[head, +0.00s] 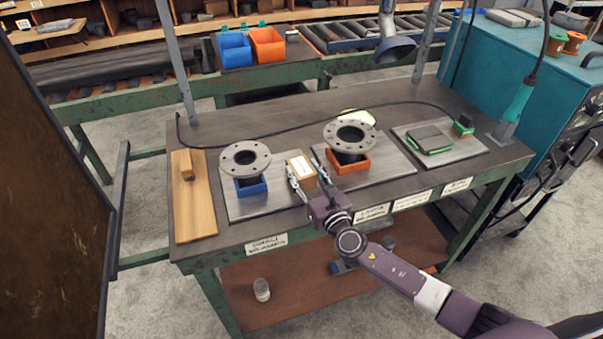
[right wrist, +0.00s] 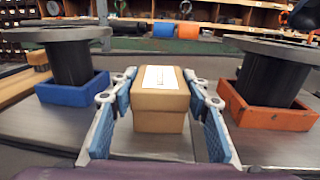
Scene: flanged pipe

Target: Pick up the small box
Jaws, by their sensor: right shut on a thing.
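The small box (head: 301,169) is light brown cardboard with a white label on top. It sits between the two flanged pipes on the workbench. In the right wrist view the box (right wrist: 160,98) stands upright, centred between the blue-padded fingers. My right gripper (head: 306,183) reaches in from the front of the bench and is shut on the box, one finger on each side. It also shows in the right wrist view (right wrist: 160,120). I cannot tell whether the box touches the surface beneath it. My left gripper is not in view.
A flanged pipe in a blue holder (head: 251,187) stands left of the box, and another in an orange holder (head: 347,167) stands right, both close. A wooden board (head: 194,210) lies at the bench's left end. A black cable (head: 290,122) runs along the back.

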